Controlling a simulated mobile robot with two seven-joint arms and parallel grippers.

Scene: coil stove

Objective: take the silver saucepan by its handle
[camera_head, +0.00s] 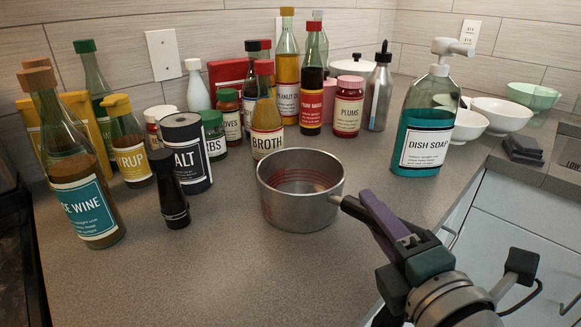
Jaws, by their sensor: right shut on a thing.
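The silver saucepan (300,205) stands upright on the grey counter, in the middle of the camera_head view. Red markings show on its inner wall and it looks empty. Its dark handle (343,202) points right, toward my right arm. My right gripper (376,217) comes in from the lower right and is shut on the handle. The fingers cover most of the handle, so its far end is hidden. My left gripper is not in view.
Bottles and jars crowd the counter behind and left, including a rice wine bottle (80,180) and a salt can (184,155). A dish soap bottle (425,125) stands behind my right gripper. White bowls (500,115) are at the back right. The front counter (240,275) is clear.

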